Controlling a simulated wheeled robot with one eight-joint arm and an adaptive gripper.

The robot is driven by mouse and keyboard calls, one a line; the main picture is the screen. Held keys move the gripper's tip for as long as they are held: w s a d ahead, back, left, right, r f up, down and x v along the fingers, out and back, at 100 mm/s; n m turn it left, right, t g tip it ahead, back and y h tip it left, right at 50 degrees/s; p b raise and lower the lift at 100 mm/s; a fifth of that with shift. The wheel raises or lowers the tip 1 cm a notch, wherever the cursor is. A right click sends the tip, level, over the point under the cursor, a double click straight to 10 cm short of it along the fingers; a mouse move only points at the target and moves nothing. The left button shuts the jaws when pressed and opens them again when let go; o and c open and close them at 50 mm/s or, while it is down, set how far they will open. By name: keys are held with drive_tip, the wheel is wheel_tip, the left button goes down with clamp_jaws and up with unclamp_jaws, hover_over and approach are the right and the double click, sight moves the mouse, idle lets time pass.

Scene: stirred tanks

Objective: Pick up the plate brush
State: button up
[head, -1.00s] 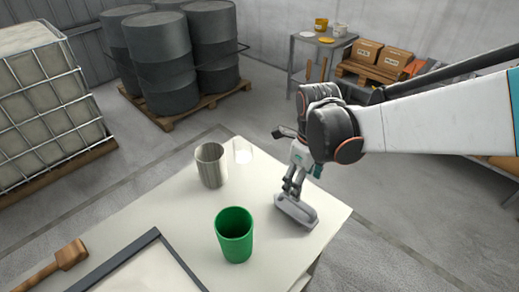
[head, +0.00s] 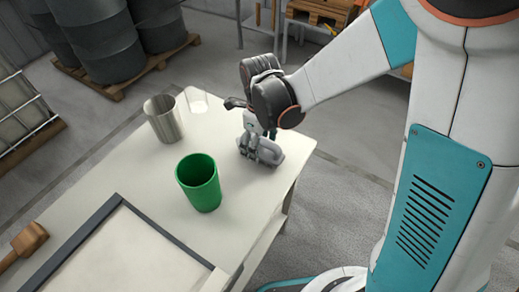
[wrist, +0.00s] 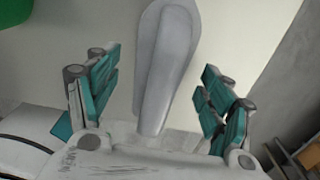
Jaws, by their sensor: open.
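A grey, smooth, elongated thing with a rounded end, which I take to be the plate brush (head: 268,153), lies on the white table (head: 110,185) near its right edge. Its bristles are not visible. In the wrist view the grey brush (wrist: 167,70) runs up the middle, between the teal-padded fingers. My gripper (wrist: 160,95) is open, one finger on each side of it, with gaps visible on both sides. In the head view my gripper (head: 259,148) is low over the brush and hides part of it.
A green cup (head: 199,184) stands left of my gripper. A dark-framed panel (head: 120,250) and a wooden-handled tool (head: 28,240) lie at front left. Drums (head: 95,40) stand behind on a pallet.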

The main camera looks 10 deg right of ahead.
wheel_tip(320, 180, down, 3)
drive_tip(key=shift+r+b, duration=0.1)
drive_tip(key=shift+b, duration=0.3)
drive_tip(key=shift+c, duration=0.4)
drive_tip(key=c, duration=1.1)
drive_tip(key=shift+r, duration=0.15)
drive_tip(key=shift+c, duration=0.2)
wheel_tip(320, 180, up, 20)
drive_tip(key=p, duration=1.4)
